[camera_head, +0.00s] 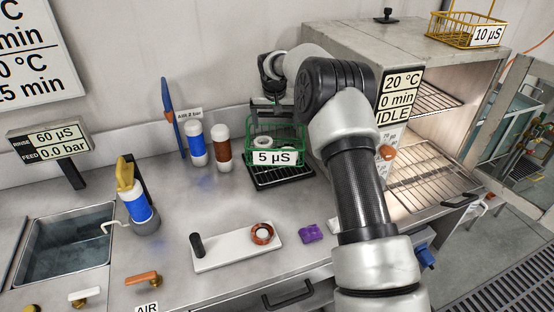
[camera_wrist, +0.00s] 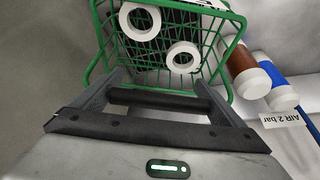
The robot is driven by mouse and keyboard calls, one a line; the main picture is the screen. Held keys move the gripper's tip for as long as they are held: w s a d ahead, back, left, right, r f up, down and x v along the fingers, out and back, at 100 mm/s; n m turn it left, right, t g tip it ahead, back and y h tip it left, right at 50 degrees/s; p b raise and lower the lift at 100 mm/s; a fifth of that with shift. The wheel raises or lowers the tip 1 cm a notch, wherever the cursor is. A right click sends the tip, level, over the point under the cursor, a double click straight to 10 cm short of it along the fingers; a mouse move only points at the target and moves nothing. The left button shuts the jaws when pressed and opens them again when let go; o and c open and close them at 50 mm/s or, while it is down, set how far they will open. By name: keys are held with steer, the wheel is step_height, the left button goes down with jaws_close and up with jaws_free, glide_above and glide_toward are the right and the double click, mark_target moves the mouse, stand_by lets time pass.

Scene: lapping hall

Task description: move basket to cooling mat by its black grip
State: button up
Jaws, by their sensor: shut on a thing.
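The green wire basket (camera_head: 303,133) carries a "5 µS" label and holds white rings (camera_wrist: 140,22). It is at the black ribbed mat (camera_head: 282,177) on the steel counter, by the back wall. I cannot tell whether it rests on the mat or hangs just above it. My gripper (camera_head: 268,108) is at the basket's far top side, shut on the black grip (camera_wrist: 160,98), which spans between the fingers in the wrist view. The basket (camera_wrist: 98,62) looks roughly level. My arm hides part of the mat's right surroundings.
A brown-banded bottle (camera_head: 222,147) and blue-banded bottle (camera_head: 195,143) stand left of the basket. An open oven (camera_head: 430,120) with wire racks is at right, a yellow basket (camera_head: 465,30) on top. A white tray (camera_head: 235,248) and purple piece (camera_head: 311,232) lie in front.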

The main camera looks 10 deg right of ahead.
mark_target(276, 147)
step_height(276, 147, down, 9)
steer(key=shift+w+f, duration=0.1)
steer(key=shift+f, duration=0.05)
stand_by(0.4)
steer(key=shift+f, duration=0.15)
steer(key=o, duration=1.3)
steer(key=shift+f, duration=0.1)
steer(key=shift+o, duration=0.5)
